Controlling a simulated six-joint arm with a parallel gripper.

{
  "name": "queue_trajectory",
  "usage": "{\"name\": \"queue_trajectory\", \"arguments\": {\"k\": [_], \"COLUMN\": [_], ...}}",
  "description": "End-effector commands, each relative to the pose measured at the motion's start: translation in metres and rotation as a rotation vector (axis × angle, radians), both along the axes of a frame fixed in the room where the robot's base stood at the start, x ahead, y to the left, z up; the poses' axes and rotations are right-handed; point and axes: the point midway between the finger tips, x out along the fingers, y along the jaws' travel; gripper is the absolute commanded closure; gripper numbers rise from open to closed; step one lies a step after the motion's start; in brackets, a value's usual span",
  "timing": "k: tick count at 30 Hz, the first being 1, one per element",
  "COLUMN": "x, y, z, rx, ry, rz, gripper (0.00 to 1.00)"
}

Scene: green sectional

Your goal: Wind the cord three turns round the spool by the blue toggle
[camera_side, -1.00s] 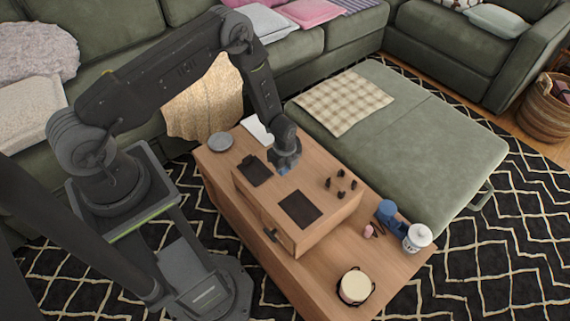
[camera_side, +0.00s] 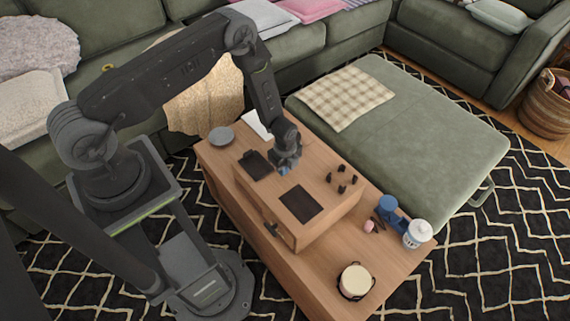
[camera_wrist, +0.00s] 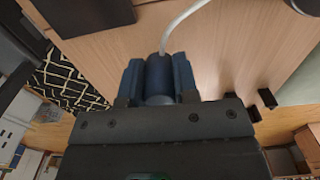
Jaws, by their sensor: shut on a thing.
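My gripper (camera_side: 285,167) is low over the top of the wooden box (camera_side: 322,222), between its dark panels and the black pegs. In the wrist view my gripper (camera_wrist: 158,78) is shut on the blue toggle (camera_wrist: 159,72), one finger on each side. The toggle (camera_side: 283,171) is small and mostly hidden in the side view. A white cord (camera_wrist: 181,19) runs from the toggle's end up and right, out of the wrist view. I cannot pick out the spool or any wound turns for certain.
Several black pegs (camera_side: 342,182) stand on the box, right of my gripper. Dark panels (camera_side: 299,204) lie on its top. A grey dish (camera_side: 221,137) sits on the table behind. A blue item (camera_side: 388,209), white jar (camera_side: 417,234) and round tub (camera_side: 355,281) stand right and in front.

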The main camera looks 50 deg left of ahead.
Motion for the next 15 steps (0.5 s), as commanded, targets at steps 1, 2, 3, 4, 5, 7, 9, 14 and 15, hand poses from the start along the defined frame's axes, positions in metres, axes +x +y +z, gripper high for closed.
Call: {"name": "queue_trajectory", "arguments": {"k": [1, 2, 3, 4, 5, 7, 9, 14, 15], "x": [0.0, 0.0, -0.001, 0.0, 0.0, 0.0, 0.0, 0.0, 0.0], "y": [0.0, 0.0, 0.0, 0.0, 0.0, 0.0, 0.0, 0.0, 0.0], "z": [-0.003, -0.004, -0.005, -0.006, -0.007, -0.01, -0.013, -0.019, -0.02], "rx": [0.0, 0.0, 0.0, 0.0, 0.0, 0.0, 0.0, 0.0, 0.0], "ry": [0.001, 0.001, 0.001, 0.001, 0.0, 0.0, 0.001, 0.0, 0.0], "rz": [0.0, 0.0, 0.0, 0.0, 0.0, 0.0, 0.0, 0.0, 0.0], "gripper": [0.94, 0.94, 0.94, 0.94, 0.94, 0.94, 0.94, 0.94, 0.94]}}
